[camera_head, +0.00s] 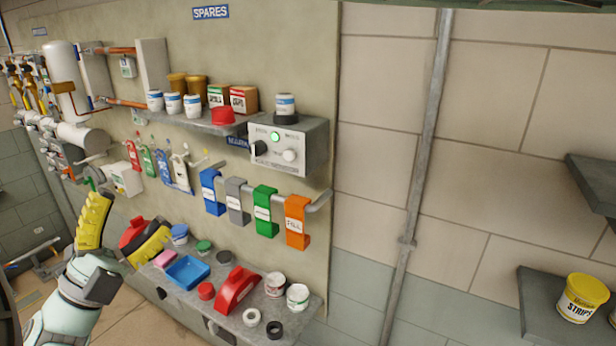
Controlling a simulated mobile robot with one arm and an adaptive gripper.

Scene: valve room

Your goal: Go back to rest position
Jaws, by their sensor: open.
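My gripper (122,232) is at the lower left of the head view, with two yellow-padded fingers spread apart. It is open. I see nothing held between the fingers. It stands in front of the left end of the lower grey shelf (311,308). A red object (133,229) shows between and behind the fingers, partly hidden by them; I cannot tell whether they touch it.
The lower shelf holds a blue tray (187,271), a red part (237,288), jars and rings. Above are coloured hanging tags (265,211), a grey control box (291,148) and an upper shelf (198,124). Pipes (82,137) are at left. A yellow tub (581,299) stands right.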

